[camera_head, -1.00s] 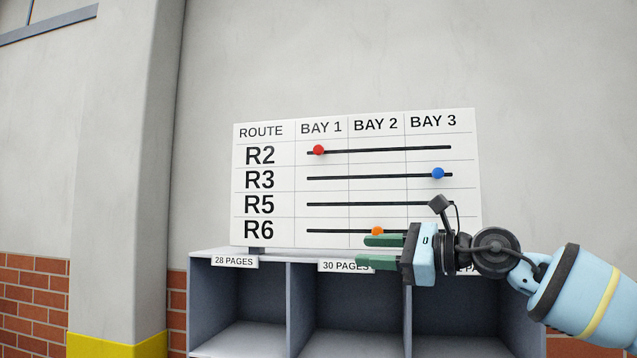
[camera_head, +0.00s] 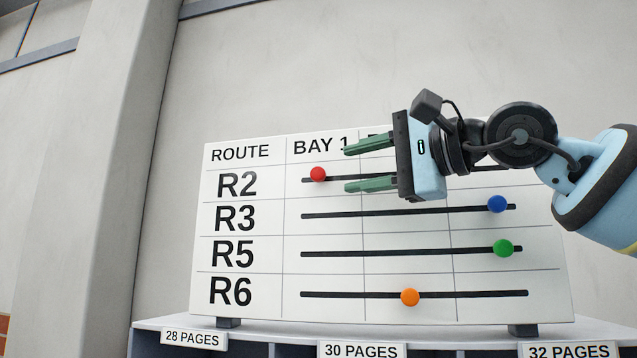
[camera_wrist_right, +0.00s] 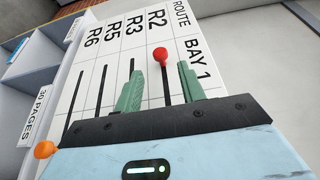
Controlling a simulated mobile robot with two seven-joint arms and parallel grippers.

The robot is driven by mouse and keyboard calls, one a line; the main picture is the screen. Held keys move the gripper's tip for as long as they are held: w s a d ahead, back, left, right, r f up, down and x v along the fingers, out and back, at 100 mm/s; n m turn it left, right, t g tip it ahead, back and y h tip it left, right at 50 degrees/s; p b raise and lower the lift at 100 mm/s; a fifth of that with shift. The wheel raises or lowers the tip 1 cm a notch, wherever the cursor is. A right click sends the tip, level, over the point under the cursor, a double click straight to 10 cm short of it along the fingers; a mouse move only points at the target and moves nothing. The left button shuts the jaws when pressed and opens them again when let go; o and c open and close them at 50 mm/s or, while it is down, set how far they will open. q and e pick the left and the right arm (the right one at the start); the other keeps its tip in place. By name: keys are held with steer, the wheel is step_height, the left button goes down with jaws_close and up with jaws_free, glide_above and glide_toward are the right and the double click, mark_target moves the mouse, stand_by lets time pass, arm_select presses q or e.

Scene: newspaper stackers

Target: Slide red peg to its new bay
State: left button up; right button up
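The red peg (camera_head: 318,174) sits at the left end of the R2 slot, in the BAY 1 column of the white route board (camera_head: 245,308). My right gripper (camera_head: 346,168) is open and empty, with its green fingers pointing left, just right of the red peg. In the right wrist view the red peg (camera_wrist_right: 163,56) stands ahead of the open fingers (camera_wrist_right: 159,76), in line with the gap between them. My right gripper hides the BAY 2 and BAY 3 headings and part of the R2 slot. My left gripper is not in view.
A blue peg (camera_head: 497,204) is at the right on R3, a green peg (camera_head: 503,248) at the right on R5, and an orange peg (camera_head: 410,297) in the middle on R6. The board stands on a grey shelf unit (camera_head: 470,332) with page labels. A pillar (camera_head: 110,150) is at left.

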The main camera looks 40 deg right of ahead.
mark_target(324, 173)
steer(key=shift+s+a+r, duration=0.1)
steer(key=shift+s+a, duration=0.05)
steer(key=shift+p+x, duration=0.5)
steer(key=shift+x, duration=3.35)
steer(key=shift+c, duration=0.4)
jaws_close()
